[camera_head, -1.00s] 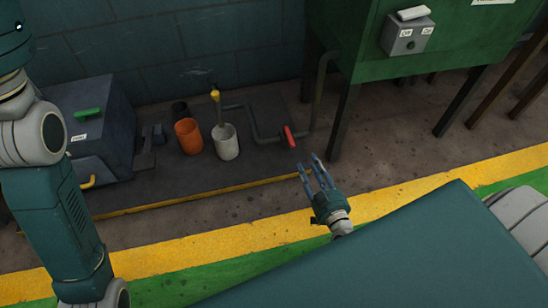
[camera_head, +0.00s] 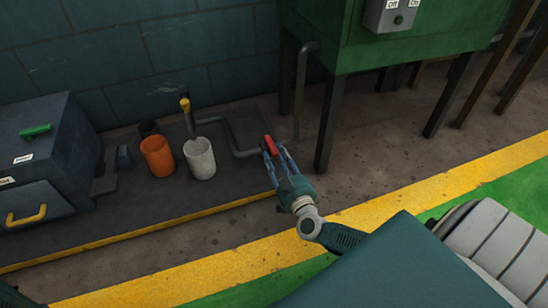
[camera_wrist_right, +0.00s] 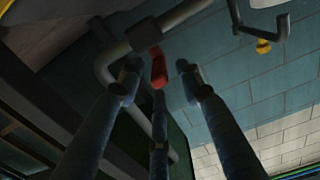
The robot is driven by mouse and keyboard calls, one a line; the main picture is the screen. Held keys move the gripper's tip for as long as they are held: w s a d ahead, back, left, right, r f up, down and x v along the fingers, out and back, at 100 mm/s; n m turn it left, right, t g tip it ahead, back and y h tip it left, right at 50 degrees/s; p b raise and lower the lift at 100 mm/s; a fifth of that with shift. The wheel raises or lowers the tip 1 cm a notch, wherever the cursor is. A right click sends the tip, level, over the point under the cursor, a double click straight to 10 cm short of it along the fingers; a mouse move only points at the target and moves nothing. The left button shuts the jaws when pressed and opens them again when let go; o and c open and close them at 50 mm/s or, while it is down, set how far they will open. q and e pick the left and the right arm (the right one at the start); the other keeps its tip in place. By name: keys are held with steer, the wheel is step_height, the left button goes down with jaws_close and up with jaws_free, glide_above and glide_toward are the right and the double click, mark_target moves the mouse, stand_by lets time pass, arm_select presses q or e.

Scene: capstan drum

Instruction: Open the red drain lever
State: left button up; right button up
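The red drain lever (camera_head: 268,143) sits on the grey drain pipe (camera_head: 231,137) near the green cabinet's legs. My right gripper (camera_head: 274,151) reaches up to it with its blue fingers at the lever. In the right wrist view, the red lever (camera_wrist_right: 158,66) shows between the spread fingertips of my right gripper (camera_wrist_right: 157,75). The fingers are apart, and I see no clear grip on the lever; whether any finger touches it I cannot tell. My left gripper is out of view.
An orange cup (camera_head: 157,157) and a white cup (camera_head: 200,160) stand left of the lever, below a yellow-handled tap (camera_head: 185,104). The green cabinet (camera_head: 400,45) stands on legs at right. A blue-grey box (camera_head: 45,150) is at far left. The floor in front is clear.

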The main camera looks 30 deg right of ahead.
mark_target(271, 147)
steer(key=shift+b+x, duration=0.4)
steer(key=shift+x, duration=0.8)
